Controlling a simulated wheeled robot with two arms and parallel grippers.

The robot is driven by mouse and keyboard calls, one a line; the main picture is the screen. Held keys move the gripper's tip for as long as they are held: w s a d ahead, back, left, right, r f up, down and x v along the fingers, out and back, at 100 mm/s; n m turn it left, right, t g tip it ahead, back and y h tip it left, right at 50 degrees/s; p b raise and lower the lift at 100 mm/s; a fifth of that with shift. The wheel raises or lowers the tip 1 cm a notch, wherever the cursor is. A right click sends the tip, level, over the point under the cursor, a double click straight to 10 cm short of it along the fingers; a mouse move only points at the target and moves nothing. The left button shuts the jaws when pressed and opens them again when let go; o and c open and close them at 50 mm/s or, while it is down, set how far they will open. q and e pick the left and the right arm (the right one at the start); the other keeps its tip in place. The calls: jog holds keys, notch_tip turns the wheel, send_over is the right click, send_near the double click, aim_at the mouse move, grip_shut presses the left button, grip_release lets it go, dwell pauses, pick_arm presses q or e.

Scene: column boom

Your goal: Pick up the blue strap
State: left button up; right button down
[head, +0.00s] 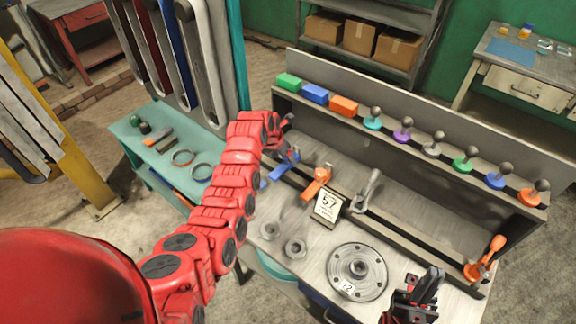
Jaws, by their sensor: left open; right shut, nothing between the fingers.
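The blue strap (180,52) hangs in a row of long straps at the upper left, between a dark red strap (152,40) and a grey one (208,60). Its top is cut off by the frame edge. My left arm reaches up from the lower left. My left gripper (287,124) is at its far end, small and partly hidden by the wrist; it is open, to the right of the straps and apart from them. My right gripper (428,284) is shut and empty at the lower right, over the front of the workbench.
A teal post (238,50) stands beside the straps. A teal bench (130,140) with rings lies below them. The grey workbench (325,260) holds clamps, a round flange (357,271) and a number card (328,206). A yellow post (75,165) with more straps stands left.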

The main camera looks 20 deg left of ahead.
aim_at(287, 162)
pick_arm(q)
jog(key=b+x, duration=0.5)
jog(key=shift+w+a+f, duration=0.1)
jog(key=shift+w+a, duration=0.1)
jog(key=shift+c, duration=0.4)
grip_shut()
